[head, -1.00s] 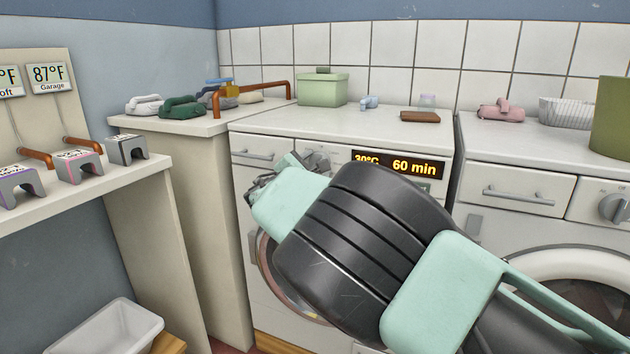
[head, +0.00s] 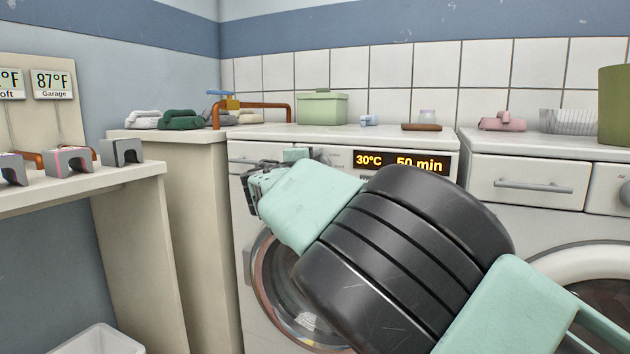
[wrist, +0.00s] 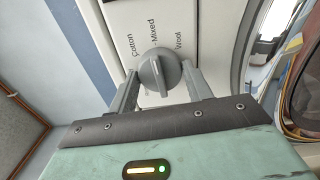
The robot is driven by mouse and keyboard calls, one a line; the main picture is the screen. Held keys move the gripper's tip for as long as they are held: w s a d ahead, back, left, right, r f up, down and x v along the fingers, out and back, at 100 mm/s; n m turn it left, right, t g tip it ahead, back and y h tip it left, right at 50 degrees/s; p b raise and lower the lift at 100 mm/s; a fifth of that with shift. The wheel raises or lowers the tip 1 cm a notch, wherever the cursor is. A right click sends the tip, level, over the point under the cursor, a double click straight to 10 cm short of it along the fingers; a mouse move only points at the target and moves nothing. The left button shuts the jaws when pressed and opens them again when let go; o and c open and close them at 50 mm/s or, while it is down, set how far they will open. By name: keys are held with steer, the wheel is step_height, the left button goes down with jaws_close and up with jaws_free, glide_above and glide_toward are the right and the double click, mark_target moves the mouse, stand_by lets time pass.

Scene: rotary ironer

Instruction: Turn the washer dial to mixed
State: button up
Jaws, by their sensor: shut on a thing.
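The washer (head: 243,235) stands below the tiled wall, and its lit display (head: 400,162) reads 30°C and 50 min. In the wrist view the grey washer dial (wrist: 160,72) sits on a white panel, with the labels Cotton, Mixed (wrist: 152,32) and Wool fanned above it. The dial's raised ridge runs roughly up and down in the picture, its upper end near Mixed. My gripper (wrist: 160,76) is shut on the dial, one finger on each side. In the head view my gripper and arm cover most of the dial.
A second machine (head: 530,185) stands to the right. A green box (head: 322,109), a brown block (head: 421,127) and a pink cloth (head: 502,121) lie on the tops. A shelf (head: 90,190) with grey stands is at the left. My arm crosses in front of the washer door (head: 290,300).

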steer(key=shift+m+b, duration=0.3)
stand_by(0.4)
steer(key=o, duration=1)
steer(key=shift+c, duration=0.2)
steer(key=shift+s, duration=0.15)
